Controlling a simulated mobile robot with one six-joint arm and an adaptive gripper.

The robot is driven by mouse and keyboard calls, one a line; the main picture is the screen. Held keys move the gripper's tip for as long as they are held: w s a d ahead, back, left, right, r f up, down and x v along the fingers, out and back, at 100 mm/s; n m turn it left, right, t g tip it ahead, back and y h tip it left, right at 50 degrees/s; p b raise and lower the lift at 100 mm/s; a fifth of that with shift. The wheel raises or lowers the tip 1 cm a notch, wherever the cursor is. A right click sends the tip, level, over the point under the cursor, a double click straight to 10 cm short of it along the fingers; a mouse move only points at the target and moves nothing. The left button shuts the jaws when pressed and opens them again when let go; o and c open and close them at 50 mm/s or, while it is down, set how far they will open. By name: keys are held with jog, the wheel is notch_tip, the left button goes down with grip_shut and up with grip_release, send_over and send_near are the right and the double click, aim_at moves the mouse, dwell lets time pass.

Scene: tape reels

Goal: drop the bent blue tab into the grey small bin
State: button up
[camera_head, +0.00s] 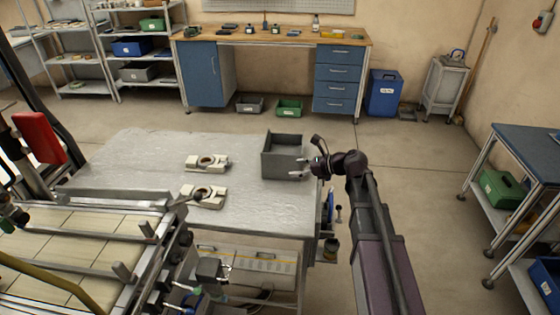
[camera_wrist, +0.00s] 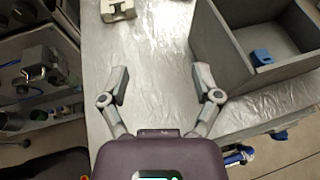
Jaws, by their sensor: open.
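The grey small bin (camera_head: 268,163) stands on the right part of the metal table, and it fills the upper right of the wrist view (camera_wrist: 222,66). A small blue piece, which looks like the bent blue tab (camera_wrist: 262,57), lies inside the bin on its floor. I cannot make out the tab in the head view. My gripper (camera_wrist: 161,80) is open with its fingers spread wide and nothing between them, over bare table just left of the bin in the wrist view. In the head view my gripper (camera_head: 306,167) is at the bin's right side.
Two pale holders with round openings (camera_head: 207,162) (camera_head: 203,196) sit on the table (camera_head: 130,160) left of the bin. One pale holder (camera_wrist: 117,9) shows at the top of the wrist view. A conveyor (camera_head: 60,240) adjoins the table at front left. Bare table lies between holders and bin.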

jog(key=shift+m+t+h, duration=0.3)
jog(key=shift+m+t, duration=0.5)
jog(key=shift+t, duration=0.1)
jog(key=s+d+f+b, duration=0.1)
jog(key=s, duration=0.1)
jog(key=s+f+b, duration=0.2)
jog(key=s+d+f+b, duration=0.1)
jog(key=s+f, duration=0.1)
jog(key=shift+s+d+f+b, duration=0.15)
jog(key=shift+s+d+b, duration=0.15)
jog(key=shift+b, duration=0.1)
jog(key=shift+s, duration=0.2)
jog(key=shift+s+d, duration=0.1)
jog(key=n+p, duration=0.1)
jog(key=s+n+h, duration=0.1)
jog(key=shift+s+d+f+n+g+p, duration=0.15)
jog(key=shift+d+f+n+g+p, duration=0.05)
jog(key=shift+d+n+g+p, duration=0.2)
jog(key=s+d+n+g+h+p, duration=0.4)
jog(key=s+d+n+h+p, duration=0.4)
jog(key=d+n, duration=0.7)
jog(key=shift+s+f+n+g+h+p, duration=0.35)
jog(key=shift+s+n+h, duration=1.15)
jog(key=shift+n, duration=1)
